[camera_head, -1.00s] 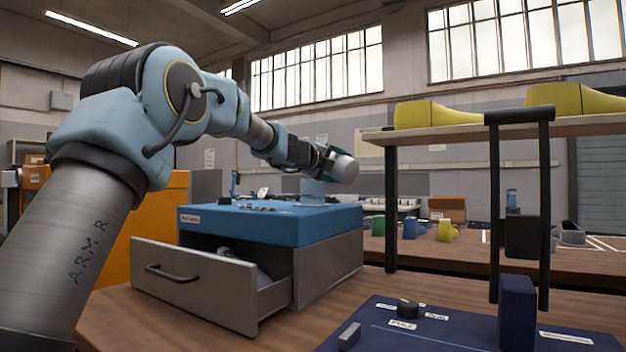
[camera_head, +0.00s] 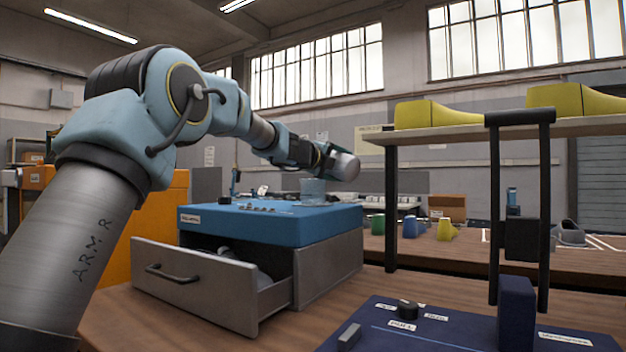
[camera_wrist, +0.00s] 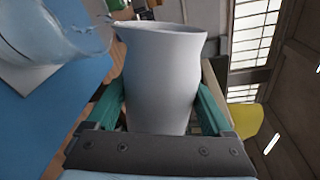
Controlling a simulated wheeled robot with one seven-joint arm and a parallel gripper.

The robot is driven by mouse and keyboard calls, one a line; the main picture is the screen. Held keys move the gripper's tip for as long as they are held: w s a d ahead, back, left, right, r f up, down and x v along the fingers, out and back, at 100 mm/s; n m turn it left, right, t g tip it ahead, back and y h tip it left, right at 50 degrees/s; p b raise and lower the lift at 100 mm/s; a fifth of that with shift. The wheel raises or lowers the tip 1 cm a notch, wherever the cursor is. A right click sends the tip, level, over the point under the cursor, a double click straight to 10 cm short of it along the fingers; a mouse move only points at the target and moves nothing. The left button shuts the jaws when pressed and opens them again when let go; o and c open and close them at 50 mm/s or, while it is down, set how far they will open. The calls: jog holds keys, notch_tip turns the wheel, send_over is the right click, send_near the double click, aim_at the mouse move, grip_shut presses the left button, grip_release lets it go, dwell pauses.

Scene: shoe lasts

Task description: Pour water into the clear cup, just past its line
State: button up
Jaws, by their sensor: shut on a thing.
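A pale grey jug (camera_wrist: 163,75) fills the middle of the wrist view. My gripper (camera_wrist: 162,105) is shut on it, with a teal finger on each side. In the head view, the jug (camera_head: 345,167) is tilted well over, above the right part of the blue box top. The clear cup (camera_head: 312,191) stands on that top, just below and left of the jug. It also shows in the wrist view (camera_wrist: 62,35), close to the jug's spout; I cannot tell whether they touch. The cup's line and any water level are not clear. The jug's inside is hidden.
The blue-topped cabinet (camera_head: 270,222) has its grey drawer (camera_head: 195,283) pulled open, with something pale inside. A black-posted shelf (camera_head: 470,134) with yellow shoe lasts stands to the right. A dark blue panel (camera_head: 460,335) with a knob lies in front.

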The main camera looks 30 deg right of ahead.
jog(key=shift+w+a+r+n+p, duration=0.2)
jog(key=shift+w+r+n+p, duration=0.5)
jog(key=shift+p, duration=1.2)
jog(key=b, duration=0.1)
jog(key=s+f+m+b, duration=0.1)
jog(key=b, duration=0.1)
jog(key=f+b, duration=0.1)
jog(key=b, duration=0.1)
jog(key=shift+s+d+f, duration=0.2)
jog(key=shift+s+d, duration=0.05)
jog(key=shift+s, duration=0.05)
jog(key=shift+f+m+b, duration=0.4)
jog(key=shift+m+b, duration=0.3)
jog(key=shift+b, duration=0.15)
jog(key=shift+r+m+t, duration=0.3)
jog(key=shift+r+m, duration=0.3)
jog(key=shift+w+a+r+m+b, duration=0.1)
jog(key=shift+r+m+b, duration=0.1)
jog(key=shift+m, duration=0.4)
jog(key=shift+w+r+m+b, duration=0.1)
jog(key=shift+r+m+b, duration=0.1)
jog(key=shift+m, duration=0.4)
jog(key=shift+s, duration=0.1)
